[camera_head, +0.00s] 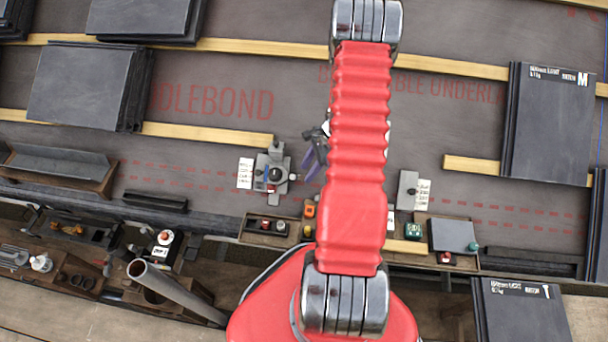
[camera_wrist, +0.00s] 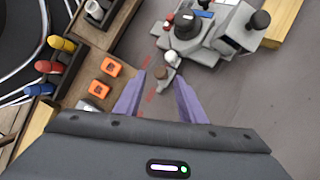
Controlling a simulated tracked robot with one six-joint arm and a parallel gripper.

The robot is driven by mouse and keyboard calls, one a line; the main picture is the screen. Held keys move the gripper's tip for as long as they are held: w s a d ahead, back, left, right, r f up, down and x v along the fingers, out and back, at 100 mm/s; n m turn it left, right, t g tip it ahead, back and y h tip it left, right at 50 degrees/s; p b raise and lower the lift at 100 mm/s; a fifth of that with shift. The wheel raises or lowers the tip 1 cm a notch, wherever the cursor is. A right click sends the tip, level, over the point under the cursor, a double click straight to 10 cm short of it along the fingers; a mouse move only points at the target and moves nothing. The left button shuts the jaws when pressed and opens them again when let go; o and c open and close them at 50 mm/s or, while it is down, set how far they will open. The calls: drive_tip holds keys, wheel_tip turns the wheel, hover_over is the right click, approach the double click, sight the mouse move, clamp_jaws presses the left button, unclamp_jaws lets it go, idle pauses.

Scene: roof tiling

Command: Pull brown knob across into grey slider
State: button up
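I take this mechanism to hold the grey slider, but cannot tell which part slides. It carries a large black knob and a white ball. The mechanism (camera_head: 264,186) also shows in the head view. Contact is not visible. In the head view my gripper (camera_head: 316,152) is partly hidden by my red arm.
Orange blocks (camera_wrist: 108,77) and red, yellow and blue handles (camera_wrist: 52,66) lie left in the wrist view. A wooden batten (camera_wrist: 281,20) is at upper right. Stacked slates (camera_head: 550,120) stand at right in the head view. Grey underlay lies bare right of the mechanism.

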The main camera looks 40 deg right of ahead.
drive_tip(key=shift+x, duration=1.4)
drive_tip(key=shift+c, duration=0.5)
clamp_jaws()
